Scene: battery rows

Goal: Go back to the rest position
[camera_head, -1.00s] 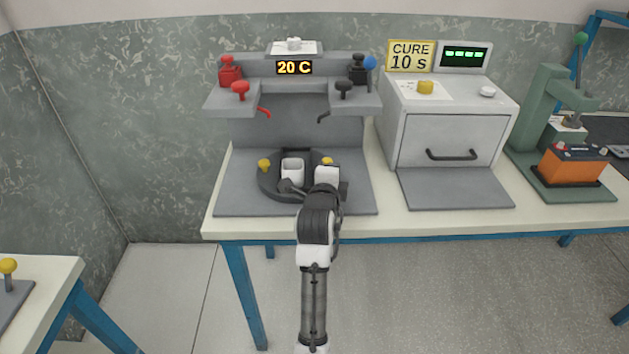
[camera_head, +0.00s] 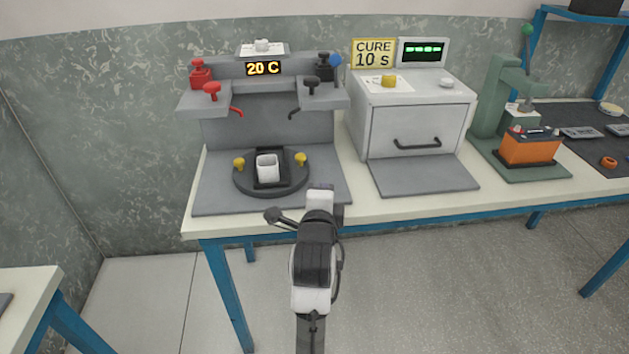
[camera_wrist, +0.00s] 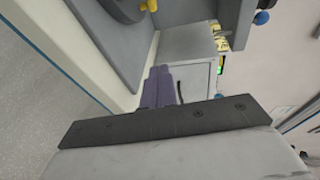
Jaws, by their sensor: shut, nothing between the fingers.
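My gripper (camera_wrist: 157,88) shows in the wrist view with its two purple-grey fingers together and nothing between them. In the head view my arm ends at the front edge of the workbench (camera_head: 420,208), right of and in front of a round dark turntable (camera_head: 242,184); the fingers cannot be made out there. An open white square case (camera_head: 267,167) stands in the turntable's holder, between two yellow knobs. My gripper is apart from it.
The grey station with the 20 C display (camera_head: 263,69) stands behind the turntable. To the right are a cure oven (camera_head: 415,125) with its front closed, and a green press (camera_head: 492,110) with an orange battery (camera_head: 530,148). Another table (camera_head: 25,300) is at lower left.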

